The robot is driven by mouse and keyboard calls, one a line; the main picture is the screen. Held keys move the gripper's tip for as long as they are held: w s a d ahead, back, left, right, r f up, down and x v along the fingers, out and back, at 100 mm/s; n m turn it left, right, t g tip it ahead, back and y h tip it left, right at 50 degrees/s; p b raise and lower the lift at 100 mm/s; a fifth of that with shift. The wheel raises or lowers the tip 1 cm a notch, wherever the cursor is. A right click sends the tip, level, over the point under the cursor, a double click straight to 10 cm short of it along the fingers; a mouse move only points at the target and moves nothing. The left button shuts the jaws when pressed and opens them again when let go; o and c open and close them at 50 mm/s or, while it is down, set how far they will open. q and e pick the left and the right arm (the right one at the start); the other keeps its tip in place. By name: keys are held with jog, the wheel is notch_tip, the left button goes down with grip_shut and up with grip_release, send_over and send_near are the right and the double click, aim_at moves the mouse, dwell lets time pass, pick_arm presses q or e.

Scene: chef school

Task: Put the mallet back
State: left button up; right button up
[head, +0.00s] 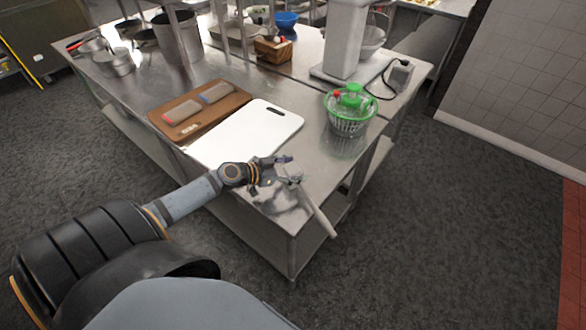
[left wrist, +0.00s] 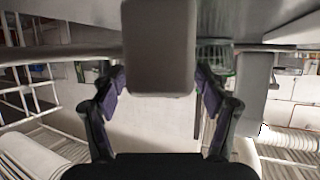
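The mallet's pale handle (head: 318,212) slants down to the right from the fingers, past the table edge. In the left wrist view, a grey-brown block (left wrist: 158,45), which looks like part of the mallet, sits between the purple-padded fingertips of the left gripper (left wrist: 160,80). The fingers cover part of the mallet in the head view. My right gripper is in neither view.
Dark floor (head: 440,220) is free to the right.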

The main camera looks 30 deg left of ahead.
pick_arm(q)
jog(key=shift+r, duration=0.2)
jog(key=shift+s+a+r, duration=0.1)
jog(key=shift+s+a, duration=0.2)
jog(key=shift+s, duration=0.2)
jog(key=p+v, duration=1.1)
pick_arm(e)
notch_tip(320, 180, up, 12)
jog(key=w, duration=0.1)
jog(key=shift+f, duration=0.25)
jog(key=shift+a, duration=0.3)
